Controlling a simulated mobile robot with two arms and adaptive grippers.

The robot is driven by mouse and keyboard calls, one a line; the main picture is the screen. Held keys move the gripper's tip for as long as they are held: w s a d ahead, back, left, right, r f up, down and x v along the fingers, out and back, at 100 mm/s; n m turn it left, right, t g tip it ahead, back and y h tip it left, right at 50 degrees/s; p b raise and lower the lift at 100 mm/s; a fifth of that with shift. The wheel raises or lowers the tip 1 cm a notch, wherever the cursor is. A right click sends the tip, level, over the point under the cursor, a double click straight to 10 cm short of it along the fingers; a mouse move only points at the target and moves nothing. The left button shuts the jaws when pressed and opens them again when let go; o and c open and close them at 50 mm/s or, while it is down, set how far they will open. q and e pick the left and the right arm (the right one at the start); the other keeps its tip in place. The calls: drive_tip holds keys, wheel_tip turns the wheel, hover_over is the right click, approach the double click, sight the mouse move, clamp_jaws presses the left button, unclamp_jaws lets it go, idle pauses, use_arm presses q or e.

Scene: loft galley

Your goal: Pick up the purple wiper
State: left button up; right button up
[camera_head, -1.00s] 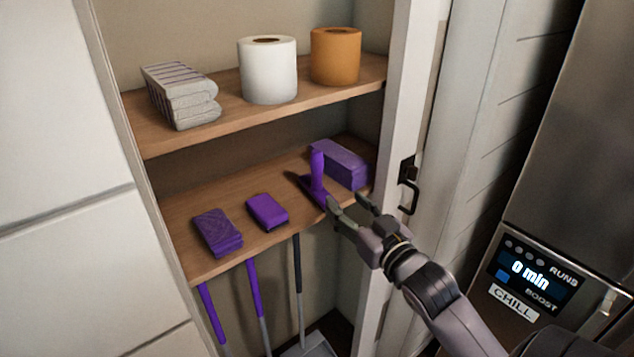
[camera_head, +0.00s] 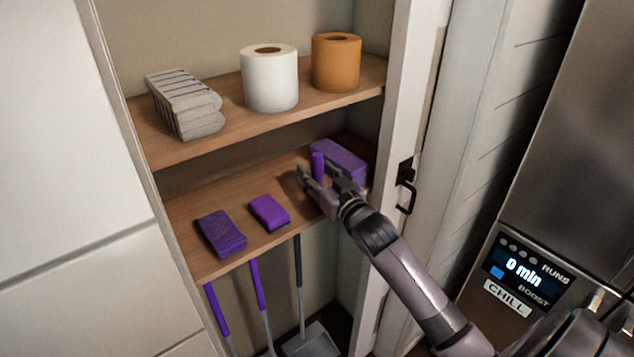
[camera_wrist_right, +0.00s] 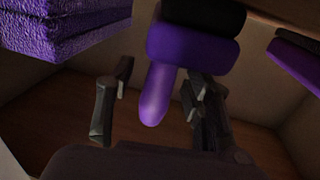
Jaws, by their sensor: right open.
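The purple wiper (camera_head: 318,166) stands on the lower shelf with its handle up. Its lower part is hidden behind my right gripper (camera_head: 319,178) in the head view. In the right wrist view the purple handle (camera_wrist_right: 156,95) shows between the two open fingers, with gaps on both sides. A wider purple block with a black edge (camera_wrist_right: 197,35), apparently the wiper's head, joins the handle there. My right gripper is open and not closed on it. My left gripper is not in view.
A purple box-shaped block (camera_head: 342,158) sits close to the right of the wiper. A purple sponge (camera_head: 269,212) and folded purple cloths (camera_head: 221,233) lie to the left on the lower shelf (camera_head: 190,212). The upper shelf (camera_head: 228,113) is above, and the cabinet's frame (camera_head: 402,110) is to the right.

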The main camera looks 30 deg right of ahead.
drive_tip(key=shift+w, duration=0.2)
drive_tip(key=shift+s, duration=0.1)
drive_tip(key=shift+c, duration=0.4)
clamp_jaws()
